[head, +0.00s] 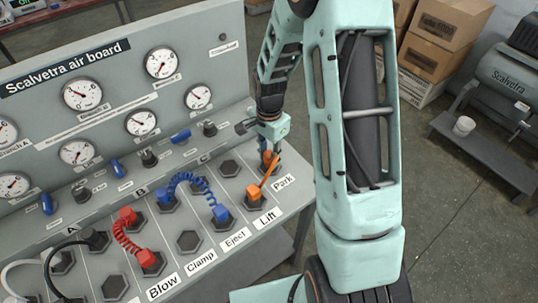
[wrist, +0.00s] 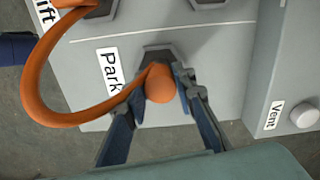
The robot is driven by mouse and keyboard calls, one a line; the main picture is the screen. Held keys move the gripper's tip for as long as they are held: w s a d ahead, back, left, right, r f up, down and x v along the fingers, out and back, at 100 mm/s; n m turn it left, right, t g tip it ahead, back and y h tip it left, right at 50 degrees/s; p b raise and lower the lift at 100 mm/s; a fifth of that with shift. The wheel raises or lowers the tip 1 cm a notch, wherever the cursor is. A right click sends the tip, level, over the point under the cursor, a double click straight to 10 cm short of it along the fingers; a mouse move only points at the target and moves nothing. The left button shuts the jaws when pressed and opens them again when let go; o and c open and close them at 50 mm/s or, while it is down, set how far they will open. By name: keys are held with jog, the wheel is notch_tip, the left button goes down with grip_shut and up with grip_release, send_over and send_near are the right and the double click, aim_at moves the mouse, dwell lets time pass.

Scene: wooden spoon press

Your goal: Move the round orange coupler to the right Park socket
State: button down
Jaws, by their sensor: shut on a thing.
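The round orange coupler (wrist: 160,86) is between the fingertips of my gripper (wrist: 161,88), which is shut on it. The dark hexagonal Park socket (wrist: 153,52) lies beside the Park label (wrist: 110,70), partly hidden behind the coupler and fingers. The coupler overlaps the socket's edge in the wrist view; I cannot tell whether it is seated or above it. In the head view my gripper (head: 269,152) is over the Park end of the panel. An orange hose (wrist: 40,100) loops from the coupler to an orange block-shaped coupler (head: 254,194) at the Lift socket.
A blue coiled hose (head: 193,180) and a red coiled hose (head: 124,232) stand to the left. An empty hexagonal socket (head: 229,168) is left of my gripper. In the wrist view, a pale knob (wrist: 304,115) by the Vent label is at the right. The gauge board (head: 200,60) rises behind.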

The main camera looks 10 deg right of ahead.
aim_at(269, 154)
jog(key=shift+f, duration=0.1)
jog(key=c, duration=1.6)
grip_release()
notch_tip(269, 154, up, 12)
jog(key=shift+r, duration=0.2)
jog(key=shift+f, duration=0.1)
